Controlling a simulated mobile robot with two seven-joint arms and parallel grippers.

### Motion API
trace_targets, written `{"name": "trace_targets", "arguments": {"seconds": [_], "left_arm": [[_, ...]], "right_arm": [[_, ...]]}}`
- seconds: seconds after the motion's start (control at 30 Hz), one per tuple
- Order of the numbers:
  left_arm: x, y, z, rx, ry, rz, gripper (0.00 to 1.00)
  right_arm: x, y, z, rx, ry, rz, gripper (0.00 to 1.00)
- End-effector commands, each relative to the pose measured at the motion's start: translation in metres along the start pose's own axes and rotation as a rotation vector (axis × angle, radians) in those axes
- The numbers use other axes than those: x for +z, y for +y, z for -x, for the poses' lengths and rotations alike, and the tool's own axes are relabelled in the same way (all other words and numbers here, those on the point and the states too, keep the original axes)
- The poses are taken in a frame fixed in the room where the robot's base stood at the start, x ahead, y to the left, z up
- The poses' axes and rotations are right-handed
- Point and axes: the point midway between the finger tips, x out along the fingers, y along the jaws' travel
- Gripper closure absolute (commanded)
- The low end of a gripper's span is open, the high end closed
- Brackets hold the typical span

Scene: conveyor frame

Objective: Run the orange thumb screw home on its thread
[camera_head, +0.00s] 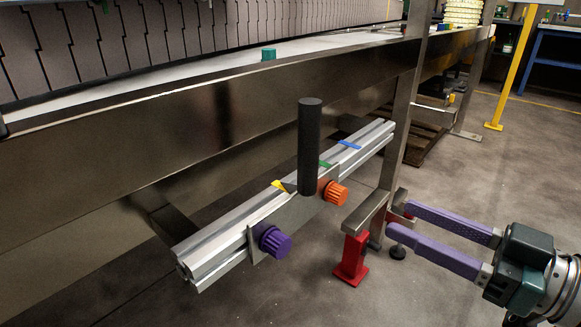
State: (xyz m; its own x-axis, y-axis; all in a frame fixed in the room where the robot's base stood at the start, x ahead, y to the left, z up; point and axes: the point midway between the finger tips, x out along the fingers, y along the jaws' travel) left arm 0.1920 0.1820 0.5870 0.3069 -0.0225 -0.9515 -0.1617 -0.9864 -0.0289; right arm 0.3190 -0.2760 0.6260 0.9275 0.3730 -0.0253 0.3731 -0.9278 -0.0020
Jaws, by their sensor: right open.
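The orange thumb screw (336,192) sits at the right end of a flat metal plate (300,218) on the front of an aluminium rail. Its ribbed head faces outward; its thread is hidden behind the head. A purple thumb screw (275,243) sits at the plate's left end. A black upright post (310,147) rises at the plate between the two screws. My right gripper (400,217), with long purple fingers, is open and empty. It is to the right of the orange screw, apart from it, with its fingers pointing left. My left gripper is not in view.
The aluminium rail (220,244) carries yellow (279,185), green (325,164) and blue (349,145) markers. The conveyor's steel side (200,120) runs behind. Floor is clear in front.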

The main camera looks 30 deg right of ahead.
Motion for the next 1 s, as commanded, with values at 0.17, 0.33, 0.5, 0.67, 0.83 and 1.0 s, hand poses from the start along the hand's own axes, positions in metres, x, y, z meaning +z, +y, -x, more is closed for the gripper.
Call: {"name": "trace_targets", "arguments": {"seconds": [0.17, 0.33, 0.5, 0.67, 0.83, 1.0], "left_arm": [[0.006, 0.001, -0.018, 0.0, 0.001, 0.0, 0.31], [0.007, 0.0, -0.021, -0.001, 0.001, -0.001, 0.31], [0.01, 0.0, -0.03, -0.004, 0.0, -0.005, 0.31], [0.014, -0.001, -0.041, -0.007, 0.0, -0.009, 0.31], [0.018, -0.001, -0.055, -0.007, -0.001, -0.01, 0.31], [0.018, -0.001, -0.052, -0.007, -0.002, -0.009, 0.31]], "right_arm": [[0.014, 0.003, 0.001, -0.01, 0.027, 0.003, 0.45], [0.012, 0.003, -0.011, -0.011, 0.031, 0.003, 0.45], [0.012, 0.003, -0.035, -0.011, 0.032, 0.003, 0.45], [0.012, 0.002, -0.059, -0.012, 0.031, 0.003, 0.45], [0.012, 0.002, -0.084, -0.013, 0.031, 0.004, 0.45], [0.009, 0.002, -0.087, -0.011, 0.025, 0.002, 0.6]]}}
